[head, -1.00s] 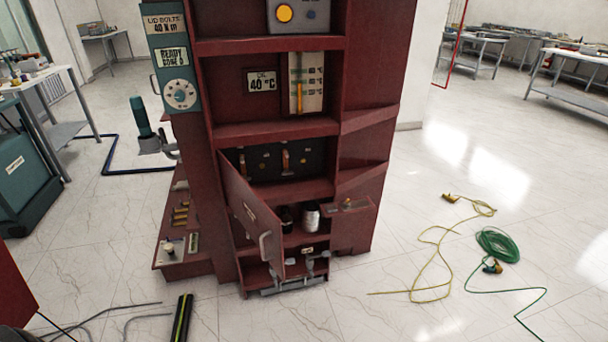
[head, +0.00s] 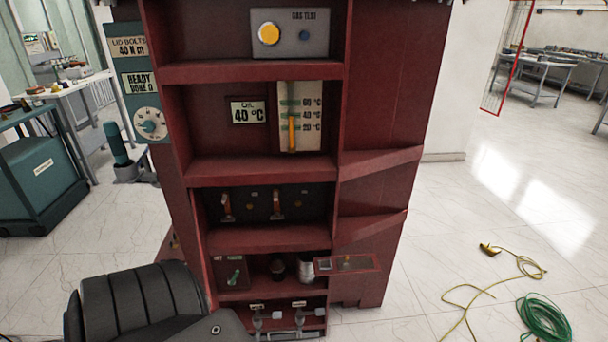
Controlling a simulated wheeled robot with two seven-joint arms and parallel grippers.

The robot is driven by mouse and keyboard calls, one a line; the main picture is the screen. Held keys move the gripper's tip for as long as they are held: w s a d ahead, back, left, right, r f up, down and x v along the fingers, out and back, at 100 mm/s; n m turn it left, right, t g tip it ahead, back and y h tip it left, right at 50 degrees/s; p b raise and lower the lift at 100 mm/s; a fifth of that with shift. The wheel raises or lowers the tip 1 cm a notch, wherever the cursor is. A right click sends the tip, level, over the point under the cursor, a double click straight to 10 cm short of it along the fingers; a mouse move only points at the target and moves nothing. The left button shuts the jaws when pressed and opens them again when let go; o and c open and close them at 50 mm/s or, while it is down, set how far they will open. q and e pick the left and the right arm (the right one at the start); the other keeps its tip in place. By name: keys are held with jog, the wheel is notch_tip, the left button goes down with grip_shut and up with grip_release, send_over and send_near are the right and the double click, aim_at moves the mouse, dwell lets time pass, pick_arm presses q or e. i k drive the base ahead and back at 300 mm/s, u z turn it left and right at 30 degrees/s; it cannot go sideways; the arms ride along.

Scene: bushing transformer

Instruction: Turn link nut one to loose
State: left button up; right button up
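The dark panel (head: 252,205) sits in a shelf of the red cabinet, below the oil gauge. It carries two upright copper-coloured links, one at left (head: 226,207) and one at right (head: 277,205), with small fittings beside them. The link nuts are too small to tell apart, and I cannot read any label or loose/tight mark. A black segmented part of my arm comes in at the lower left, in front of the cabinet's lower left side. No fingertips of either gripper show.
The shelf below holds a small green-handled item (head: 235,276), a dark jar and a pale jar (head: 306,270). A small red tray (head: 352,264) juts out at right. Yellow cable (head: 495,249) and green cable (head: 543,317) lie on the floor at right.

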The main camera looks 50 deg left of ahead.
aim_at(272, 218)
jog(key=u, duration=0.5)
jog(key=i, duration=1.1)
jog(key=u, duration=0.7)
